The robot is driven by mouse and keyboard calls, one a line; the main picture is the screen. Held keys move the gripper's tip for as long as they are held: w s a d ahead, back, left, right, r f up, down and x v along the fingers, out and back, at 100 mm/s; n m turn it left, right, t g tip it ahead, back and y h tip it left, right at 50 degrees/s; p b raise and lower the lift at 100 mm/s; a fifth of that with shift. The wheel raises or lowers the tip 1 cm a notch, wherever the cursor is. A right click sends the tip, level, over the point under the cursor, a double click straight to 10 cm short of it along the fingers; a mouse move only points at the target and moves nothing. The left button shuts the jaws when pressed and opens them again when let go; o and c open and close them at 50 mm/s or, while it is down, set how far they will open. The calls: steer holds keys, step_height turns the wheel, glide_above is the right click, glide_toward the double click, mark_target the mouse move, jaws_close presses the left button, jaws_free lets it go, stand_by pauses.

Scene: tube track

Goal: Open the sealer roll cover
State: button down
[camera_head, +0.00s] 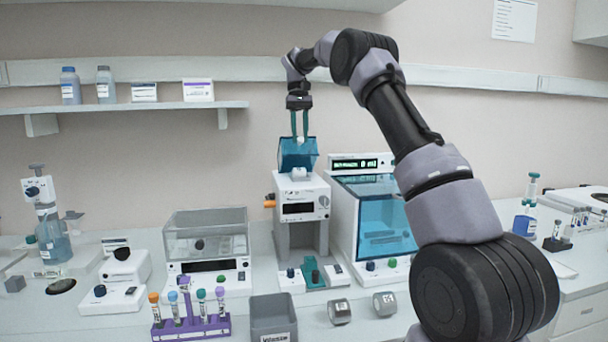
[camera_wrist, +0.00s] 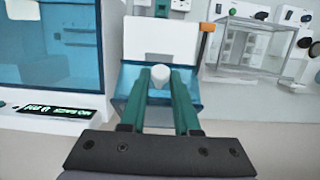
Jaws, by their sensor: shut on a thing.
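The sealer (camera_head: 300,208) is a white bench unit with a dark display and a knob on its front. Its roll cover (camera_head: 297,155) is a translucent blue box at the top, and it appears tilted. A white round knob sits on the cover. My gripper (camera_head: 300,138) comes down from above, with its green fingers shut on this knob. In the wrist view the fingers (camera_wrist: 159,80) close on both sides of the white knob (camera_wrist: 159,74), and the blue cover (camera_wrist: 128,85) lies behind them. The fingers hide part of the cover.
A white machine with a blue transparent front (camera_head: 385,215) stands close on the right. A clear-lidded unit (camera_head: 205,240) stands on the left. A purple tube rack (camera_head: 190,326) and a grey bin (camera_head: 273,318) are in front. A shelf (camera_head: 130,107) with bottles hangs at upper left.

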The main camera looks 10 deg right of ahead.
steer(key=shift+w+r, duration=0.3)
steer(key=shift+w, duration=0.2)
steer(key=shift+w+r, duration=0.2)
steer(key=shift+w, duration=0.35)
steer(key=shift+w+d+r, duration=0.15)
steer(key=shift+w+r, duration=0.1)
steer(key=shift+w, duration=0.3)
steer(key=shift+w+r, duration=0.2)
steer(key=shift+w, duration=0.15)
